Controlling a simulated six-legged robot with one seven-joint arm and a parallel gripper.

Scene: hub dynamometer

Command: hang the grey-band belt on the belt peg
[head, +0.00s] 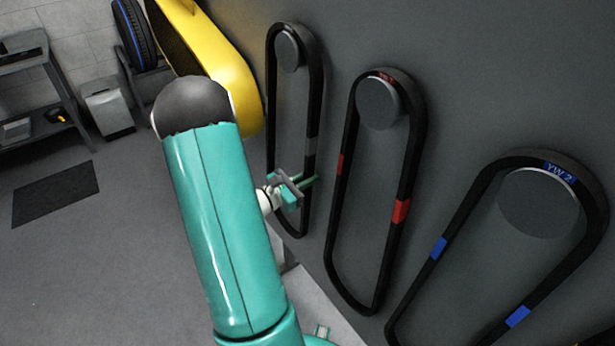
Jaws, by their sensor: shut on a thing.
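The grey-band belt (318,95) is a long black loop with a grey band on its right run. It is at the left of the row on the dark wall, and its top loops around a round grey peg (289,50). From this view I cannot tell whether its weight rests on the peg. My gripper (302,186) is at the lower part of this loop, shut on the belt's right run below the grey band. My teal arm covers part of the view left of it.
A red-band belt (414,150) hangs on a peg to the right, close to my gripper. A blue-band belt (466,211) hangs farther right. A yellow curved part (228,70) stands behind my arm. A shelf (32,75), bin (109,108) and tyre (134,35) are at left.

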